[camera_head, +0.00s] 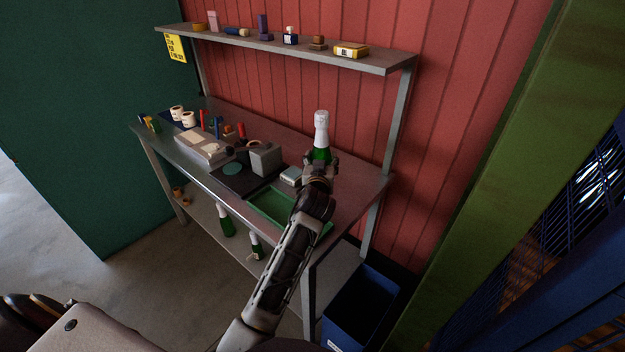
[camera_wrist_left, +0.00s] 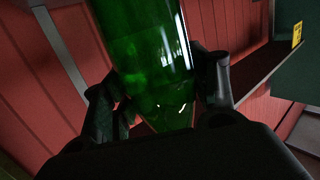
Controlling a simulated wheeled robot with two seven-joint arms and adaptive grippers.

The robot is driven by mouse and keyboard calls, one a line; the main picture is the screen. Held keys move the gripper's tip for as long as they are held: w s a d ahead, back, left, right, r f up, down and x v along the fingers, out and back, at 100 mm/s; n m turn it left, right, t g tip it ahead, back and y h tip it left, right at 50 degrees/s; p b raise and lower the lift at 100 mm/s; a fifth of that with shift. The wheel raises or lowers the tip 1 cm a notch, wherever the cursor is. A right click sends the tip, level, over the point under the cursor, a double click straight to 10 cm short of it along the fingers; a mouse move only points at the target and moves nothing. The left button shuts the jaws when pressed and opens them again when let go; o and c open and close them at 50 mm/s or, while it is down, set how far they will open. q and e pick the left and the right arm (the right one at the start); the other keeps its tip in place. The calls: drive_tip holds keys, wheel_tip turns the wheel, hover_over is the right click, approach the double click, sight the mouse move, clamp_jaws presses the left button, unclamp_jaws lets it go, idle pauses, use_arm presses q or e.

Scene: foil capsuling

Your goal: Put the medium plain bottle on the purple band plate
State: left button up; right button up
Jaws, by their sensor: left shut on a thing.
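My left gripper (camera_head: 319,172) is shut on a green bottle (camera_head: 320,154) with a white-silver foil top. It holds the bottle roughly upright above the right end of the workbench (camera_head: 345,200). In the left wrist view the green glass (camera_wrist_left: 150,50) fills the space between the fingers (camera_wrist_left: 165,105). I cannot tell from these views whether this bottle is the medium plain one. I cannot pick out a plate with a purple band. A purple item (camera_head: 263,26) stands on the upper shelf. My right gripper is not in view.
A green tray (camera_head: 262,203) lies at the bench front, left of my arm. A grey block (camera_head: 266,160) and a dark mat (camera_head: 222,182) lie farther left. Two green bottles (camera_head: 226,222) stand below the bench. An upper shelf (camera_head: 375,60) overhangs the back. A blue bin (camera_head: 360,305) stands on the floor.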

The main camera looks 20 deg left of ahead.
use_arm(q)
wheel_tip(320, 180, down, 3)
drive_tip(key=shift+f, duration=0.65)
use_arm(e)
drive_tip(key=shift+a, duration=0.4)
use_arm(q)
drive_tip(key=shift+f, duration=1.85)
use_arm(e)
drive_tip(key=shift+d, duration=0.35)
use_arm(q)
drive_tip(key=shift+f, duration=0.15)
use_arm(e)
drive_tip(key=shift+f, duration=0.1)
use_arm(q)
drive_tip(key=o, duration=1.3)
drive_tip(key=shift+f, duration=0.15)
drive_tip(key=o, duration=0.4)
drive_tip(key=shift+s, duration=0.1)
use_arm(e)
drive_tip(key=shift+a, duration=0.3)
